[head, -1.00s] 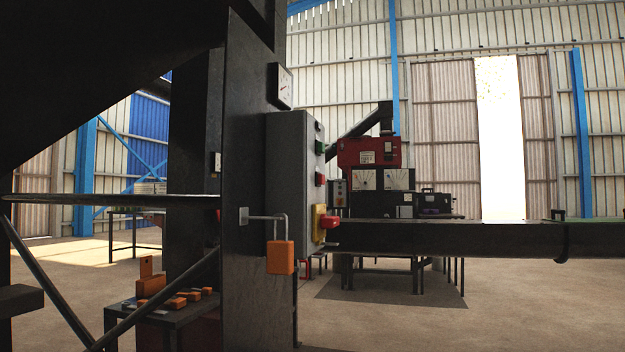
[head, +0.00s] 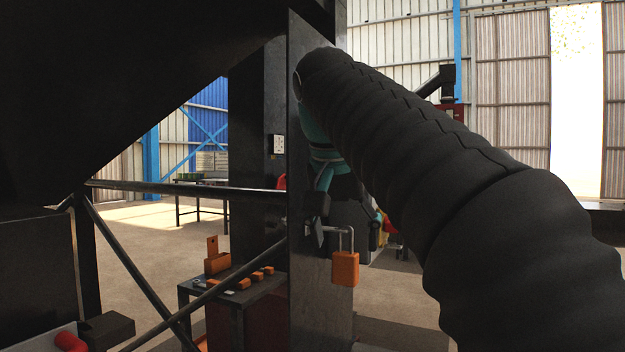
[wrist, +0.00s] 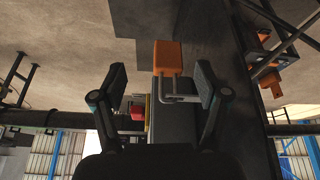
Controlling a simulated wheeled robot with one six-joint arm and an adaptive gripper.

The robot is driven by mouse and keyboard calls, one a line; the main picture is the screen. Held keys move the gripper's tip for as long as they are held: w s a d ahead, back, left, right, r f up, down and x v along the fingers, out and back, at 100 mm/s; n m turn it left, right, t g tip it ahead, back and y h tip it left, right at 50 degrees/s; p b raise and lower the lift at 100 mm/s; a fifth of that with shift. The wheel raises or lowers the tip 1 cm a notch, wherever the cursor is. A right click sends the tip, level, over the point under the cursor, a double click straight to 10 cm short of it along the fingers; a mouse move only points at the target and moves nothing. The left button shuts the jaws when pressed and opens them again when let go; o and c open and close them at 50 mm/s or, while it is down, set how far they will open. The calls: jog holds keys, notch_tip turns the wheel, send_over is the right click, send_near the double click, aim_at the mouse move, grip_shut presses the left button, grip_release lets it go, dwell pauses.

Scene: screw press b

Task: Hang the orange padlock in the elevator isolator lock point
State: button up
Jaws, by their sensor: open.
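The orange padlock (head: 345,269) hangs by its grey shackle from a pale bracket on the dark column in the head view. It also shows in the wrist view (wrist: 167,58), inverted, between the two fingers. My gripper (head: 346,218) is open, with one finger on each side of the shackle and bracket; the jaws (wrist: 160,80) are spread wide and hold nothing. Whether a finger touches the bracket is unclear. A red and yellow switch handle (wrist: 138,110) shows beyond the padlock in the wrist view. Its lock point is not clear, and my arm hides most of its box in the head view.
A low dark table (head: 262,290) with orange blocks stands left of the column. A horizontal bar (head: 190,190) and a diagonal brace (head: 205,298) cross the left side.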

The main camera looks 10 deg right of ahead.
aim_at(343, 254)
notch_tip(343, 254, up, 6)
jog(key=w+a+m+p, duration=0.1)
jog(key=w+m, duration=0.1)
jog(key=shift+h, duration=0.3)
jog(key=b+x, duration=0.1)
jog(key=x, duration=0.3)
jog(key=b+x, duration=0.2)
jog(key=x, duration=0.3)
jog(key=s+b+x, duration=0.1)
jog(key=b+x, duration=0.1)
jog(key=x, duration=0.2)
jog(key=shift+w+a+f, duration=0.1)
jog(key=shift+w+f, duration=0.05)
jog(key=shift+f, duration=0.4)
jog(key=c, duration=1.4)
jog(key=o, duration=1.4)
